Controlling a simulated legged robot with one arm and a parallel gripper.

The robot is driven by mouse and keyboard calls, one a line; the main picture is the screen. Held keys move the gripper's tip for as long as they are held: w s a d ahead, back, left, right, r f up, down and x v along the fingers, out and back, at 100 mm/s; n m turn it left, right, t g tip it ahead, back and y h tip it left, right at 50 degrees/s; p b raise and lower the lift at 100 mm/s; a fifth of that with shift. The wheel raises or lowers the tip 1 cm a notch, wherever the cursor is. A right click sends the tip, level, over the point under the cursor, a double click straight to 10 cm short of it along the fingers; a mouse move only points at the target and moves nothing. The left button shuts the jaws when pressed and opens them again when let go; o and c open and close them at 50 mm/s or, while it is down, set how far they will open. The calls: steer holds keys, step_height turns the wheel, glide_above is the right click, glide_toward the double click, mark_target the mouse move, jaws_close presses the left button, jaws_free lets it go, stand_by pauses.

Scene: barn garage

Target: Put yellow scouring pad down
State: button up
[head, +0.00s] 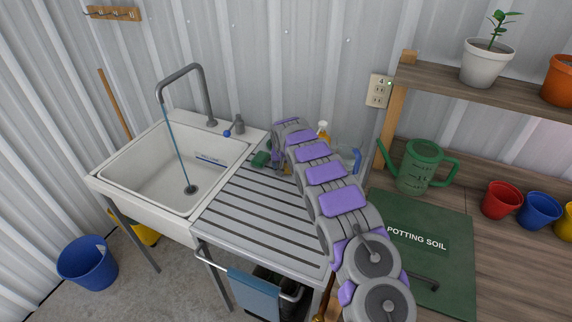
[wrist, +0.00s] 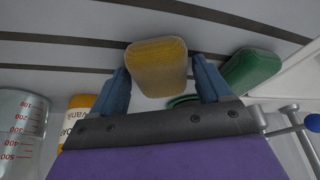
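The yellow scouring pad (wrist: 158,70) sits between the two blue fingers of my gripper (wrist: 160,75) in the wrist view. In the head view my gripper is mostly hidden behind my arm, over the back of the drainboard (head: 255,205). A green pad (wrist: 250,72) lies close to the right of my gripper in the wrist view, and it shows in the head view (head: 261,159) beside the sink.
The white sink (head: 170,185) with running water is left of the drainboard. A yellow-labelled bottle (wrist: 78,104) and a clear graduated beaker (wrist: 20,125) stand close to my gripper. The front of the drainboard is clear. A green watering can (head: 420,167) stands at right.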

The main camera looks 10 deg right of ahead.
steer(key=shift+o, duration=1.2)
steer(key=shift+a, duration=0.8)
steer(key=shift+d+r, duration=0.2)
steer(key=shift+r, duration=0.05)
steer(key=d+p+v, duration=0.1)
steer(key=p+v, duration=0.1)
steer(key=v, duration=0.9)
steer(key=s+d+r+g, duration=0.1)
steer(key=s+d+r, duration=0.1)
steer(key=s+r, duration=0.5)
steer(key=s+d+r+g+h, duration=0.1)
steer(key=s+r, duration=0.1)
steer(key=s, duration=0.8)
steer(key=s+d+r+g, duration=0.1)
steer(key=s+d+r, duration=0.1)
steer(key=s+r, duration=0.5)
steer(key=s+a+f+n+g+y, duration=0.1)
steer(key=s+a, duration=0.1)
steer(key=s, duration=1.6)
steer(key=s+a+f+n+g, duration=0.1)
steer(key=s+a+g, duration=0.1)
steer(key=s, duration=1.6)
steer(key=shift+a+f+y, duration=0.3)
steer(key=shift+a+y, duration=0.1)
steer(key=shift+a, duration=0.1)
steer(key=shift+s, duration=0.1)
